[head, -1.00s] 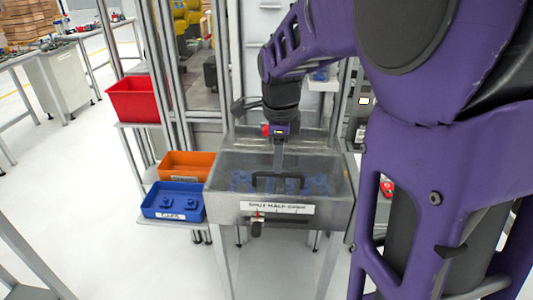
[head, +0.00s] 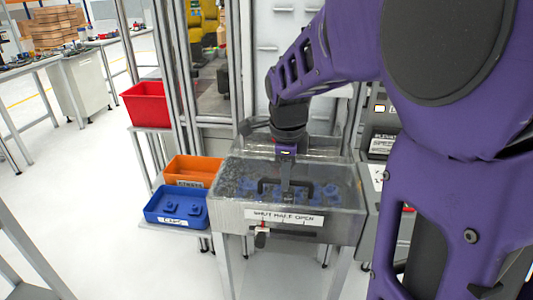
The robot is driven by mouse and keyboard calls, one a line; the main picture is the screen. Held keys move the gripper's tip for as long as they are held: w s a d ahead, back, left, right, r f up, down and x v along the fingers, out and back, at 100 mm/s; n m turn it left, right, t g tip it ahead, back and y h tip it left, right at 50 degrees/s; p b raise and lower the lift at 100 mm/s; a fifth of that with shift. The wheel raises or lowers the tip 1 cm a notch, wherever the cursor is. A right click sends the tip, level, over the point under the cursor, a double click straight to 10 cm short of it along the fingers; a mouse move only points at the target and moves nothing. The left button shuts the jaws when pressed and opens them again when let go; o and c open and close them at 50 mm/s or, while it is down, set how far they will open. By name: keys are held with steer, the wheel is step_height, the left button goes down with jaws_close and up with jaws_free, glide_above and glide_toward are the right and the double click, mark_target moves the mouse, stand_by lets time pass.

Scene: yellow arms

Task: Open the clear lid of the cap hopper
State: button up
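The cap hopper (head: 345,228) is a grey metal bin on legs in the middle of the head view. Its clear lid (head: 335,178) lies over the top, with blue caps showing through it. A front label reads "SHUT HALF OPEN", with a red pointer (head: 262,228) towards the SHUT end.
A blue bin (head: 172,219) with caps and an orange bin (head: 186,182) stand left of the hopper. A red bin (head: 145,115) sits on a higher shelf behind them. A metal-framed machine stands behind the hopper. Open floor lies at the left.

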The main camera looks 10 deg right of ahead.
jaws_close()
stand_by(1.1)
